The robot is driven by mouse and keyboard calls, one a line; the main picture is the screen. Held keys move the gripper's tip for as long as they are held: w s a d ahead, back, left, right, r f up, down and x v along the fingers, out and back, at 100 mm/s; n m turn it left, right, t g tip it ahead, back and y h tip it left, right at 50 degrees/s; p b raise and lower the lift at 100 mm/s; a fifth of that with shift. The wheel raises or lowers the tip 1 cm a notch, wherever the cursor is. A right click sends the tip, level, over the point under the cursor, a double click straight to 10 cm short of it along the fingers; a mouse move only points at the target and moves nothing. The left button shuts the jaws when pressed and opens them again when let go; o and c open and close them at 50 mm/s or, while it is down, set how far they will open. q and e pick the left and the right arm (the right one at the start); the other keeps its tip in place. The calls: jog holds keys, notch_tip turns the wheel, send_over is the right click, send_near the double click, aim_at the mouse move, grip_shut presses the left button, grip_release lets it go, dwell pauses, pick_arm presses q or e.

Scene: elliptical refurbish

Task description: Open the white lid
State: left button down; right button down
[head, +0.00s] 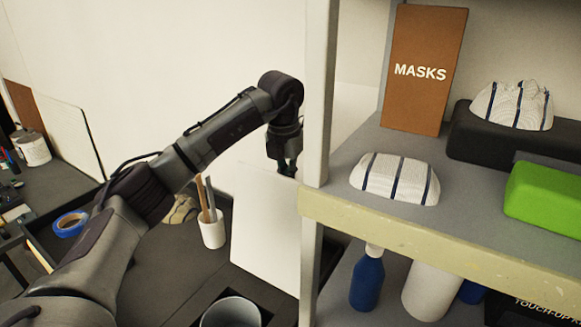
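A flat white panel (262,228), which may be the white lid, stands tilted up behind the shelf post. Its right side is hidden by the post. My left arm reaches in from the lower left, and my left gripper (286,168) points down at the panel's top edge, close to the post. I cannot tell whether it touches the panel. The fingers are small and dark, so their opening is unclear. My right gripper is out of view.
A shelf post (319,100) stands right beside my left gripper. The grey shelf (350,150) holds a masks box (424,70), striped cloths and a green block (545,197). A white cup of sticks (212,232) and blue tape (70,223) are on the dark surface.

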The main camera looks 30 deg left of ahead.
pick_arm(q)
jog(key=shift+w, duration=0.1)
notch_tip(320, 180, up, 12)
jog(key=s, duration=0.1)
jog(key=shift+s, duration=0.15)
dwell(0.7)
jog(key=shift+f, duration=0.1)
